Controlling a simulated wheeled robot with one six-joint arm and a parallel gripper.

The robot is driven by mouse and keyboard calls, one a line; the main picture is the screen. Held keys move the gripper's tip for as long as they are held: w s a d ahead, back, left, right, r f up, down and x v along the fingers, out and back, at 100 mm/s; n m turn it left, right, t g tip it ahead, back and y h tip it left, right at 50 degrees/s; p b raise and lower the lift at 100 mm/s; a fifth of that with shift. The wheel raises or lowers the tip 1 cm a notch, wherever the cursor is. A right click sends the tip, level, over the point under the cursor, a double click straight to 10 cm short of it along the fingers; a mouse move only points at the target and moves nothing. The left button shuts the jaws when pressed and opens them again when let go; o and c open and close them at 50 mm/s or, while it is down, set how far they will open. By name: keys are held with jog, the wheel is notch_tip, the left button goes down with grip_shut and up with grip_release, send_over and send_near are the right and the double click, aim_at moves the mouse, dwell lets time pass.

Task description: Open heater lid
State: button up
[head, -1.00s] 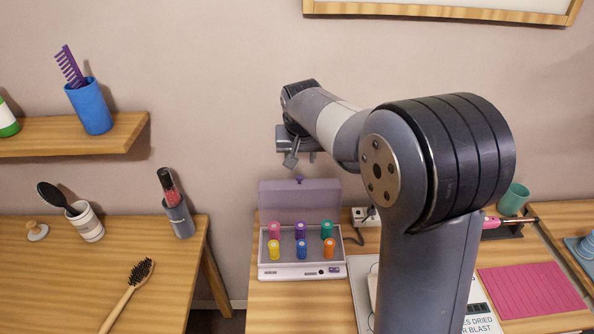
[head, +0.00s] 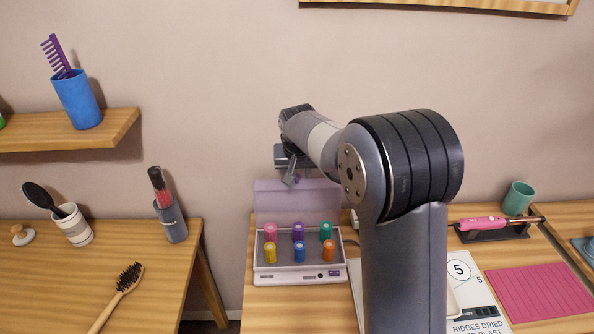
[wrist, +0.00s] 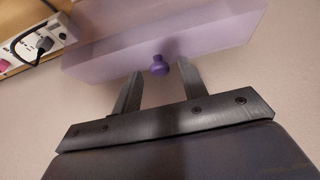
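The roller heater (head: 300,276) is a white box on the right-hand table, with several coloured rollers standing in it. Its translucent purple lid (head: 272,203) stands raised at the back, and it also shows in the wrist view (wrist: 215,30). A purple knob (wrist: 159,67) sits on the lid's edge. My gripper (head: 290,173) is just above the lid's top edge. In the wrist view my gripper (wrist: 162,76) is open, with the knob near the gap between its fingertips. Neither finger appears to touch the knob. In the head view the gripper partly hides the knob.
A socket strip with a plug (wrist: 38,42) lies beside the heater. A pink curling iron (head: 482,223) on its stand, a green cup (head: 518,198), a pink mat (head: 540,292) and a printed card (head: 478,300) lie to the right. My arm hides part of the table.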

grip_shut()
dwell(0.4)
jog(key=shift+s+f+b, duration=0.15)
jog(key=shift+b, duration=0.4)
jog(key=shift+s+t+b, duration=0.6)
jog(key=shift+b, duration=0.45)
jog(key=shift+s+r+b, duration=0.35)
jog(key=shift+s, duration=0.9)
jog(key=shift+o, duration=0.4)
grip_release()
jog(key=shift+r, duration=0.1)
